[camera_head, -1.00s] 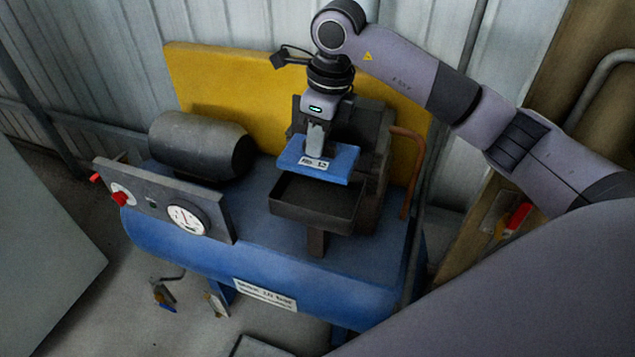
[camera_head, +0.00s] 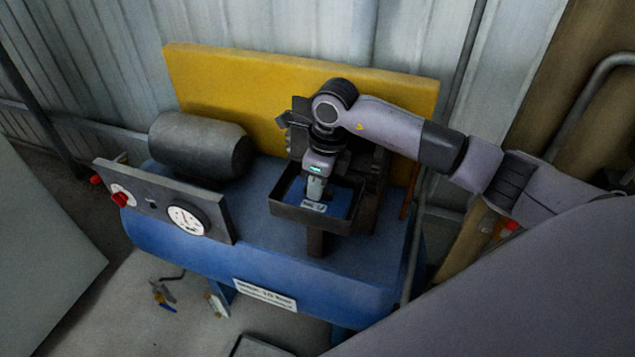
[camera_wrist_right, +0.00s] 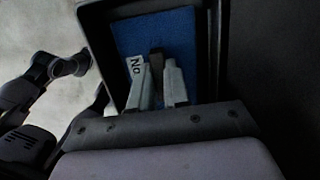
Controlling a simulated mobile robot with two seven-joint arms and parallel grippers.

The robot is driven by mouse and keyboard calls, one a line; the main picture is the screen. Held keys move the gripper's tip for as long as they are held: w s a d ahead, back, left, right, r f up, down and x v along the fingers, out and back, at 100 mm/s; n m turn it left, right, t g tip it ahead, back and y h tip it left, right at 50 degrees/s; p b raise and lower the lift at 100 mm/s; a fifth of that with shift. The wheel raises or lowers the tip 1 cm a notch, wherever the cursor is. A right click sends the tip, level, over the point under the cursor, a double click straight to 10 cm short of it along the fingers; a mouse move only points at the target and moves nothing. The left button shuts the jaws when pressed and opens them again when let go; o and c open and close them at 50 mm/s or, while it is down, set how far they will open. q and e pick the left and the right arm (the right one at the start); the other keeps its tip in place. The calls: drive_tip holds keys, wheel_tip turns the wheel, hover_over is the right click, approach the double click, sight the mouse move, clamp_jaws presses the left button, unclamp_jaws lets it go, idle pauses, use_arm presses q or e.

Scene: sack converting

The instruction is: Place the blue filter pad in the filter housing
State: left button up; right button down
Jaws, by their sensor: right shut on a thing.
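The blue filter pad (camera_head: 343,203) lies inside the walls of the dark, open-topped filter housing (camera_head: 300,217). In the right wrist view the pad (camera_wrist_right: 186,30) shows a white label and fills most of the housing (camera_wrist_right: 97,45). I cannot tell whether the pad rests flat on the housing floor. My right gripper (camera_head: 314,198) points down into the housing and is shut on a dark grip in the middle of the pad. Its fingers also show in the right wrist view (camera_wrist_right: 161,85). My left gripper is not in view.
The housing stands on a blue tank (camera_head: 260,262). A panel with a gauge (camera_head: 187,219) and red knob is at the left, with a dark motor cylinder (camera_head: 200,145) behind it. A yellow board (camera_head: 270,90) stands at the back. Dark machinery is close behind the housing.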

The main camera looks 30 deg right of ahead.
drive_tip(key=shift+f, duration=0.2)
drive_tip(key=c, duration=1.1)
unclamp_jaws()
drive_tip(key=shift+r, duration=0.1)
